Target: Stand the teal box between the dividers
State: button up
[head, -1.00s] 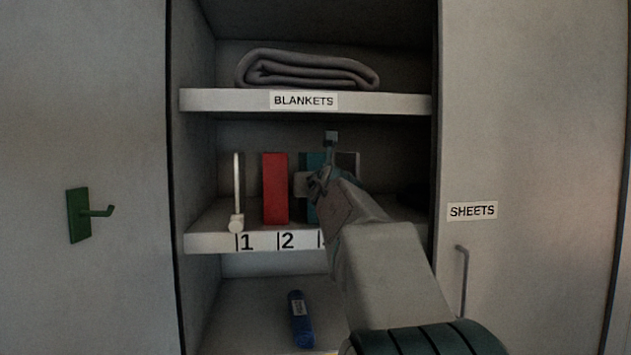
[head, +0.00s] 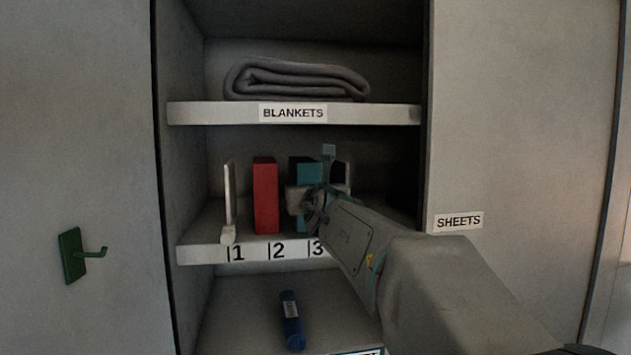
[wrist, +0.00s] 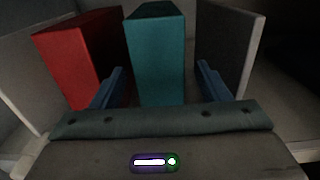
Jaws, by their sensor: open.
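The teal box (head: 306,170) stands upright on the numbered shelf, right of the red box (head: 265,195), above the 3 mark. A pale divider (head: 229,196) is at the left of the row. Another upright panel (wrist: 236,48) stands right of the teal box in the wrist view. My gripper (head: 312,203) is at the teal box and hides its lower part in the head view. In the wrist view, my open gripper (wrist: 160,82) has one blue finger on each side of the teal box (wrist: 156,58), with gaps showing on both sides.
The shelf front (head: 205,253) carries number labels. A folded blanket (head: 296,79) lies on the upper shelf (head: 380,114). A blue cylinder (head: 292,320) lies on the level below. A green hook (head: 73,255) is on the left panel. Cabinet walls bound both sides.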

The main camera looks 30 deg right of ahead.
jog(key=v, duration=0.6)
jog(key=shift+b, duration=0.35)
jog(key=s+a+f+m+g+h, duration=0.1)
jog(key=s+f+m+g, duration=0.2)
jog(key=s+f+m, duration=0.65)
jog(key=s+f+m+g+h, duration=0.15)
jog(key=f+m+g, duration=0.4)
jog(key=m, duration=0.85)
jog(key=s+a+f+m+g+y, duration=0.2)
jog(key=s+a+f+m+y, duration=0.1)
jog(key=s+a+f, duration=0.3)
jog(key=s+a+f+m+g+y, duration=0.2)
jog(key=s+a+f+m+y, duration=0.2)
jog(key=f, duration=0.7)
jog(key=s+a+m, duration=0.2)
jog(key=a, duration=0.2)
jog(key=shift+s, duration=0.25)
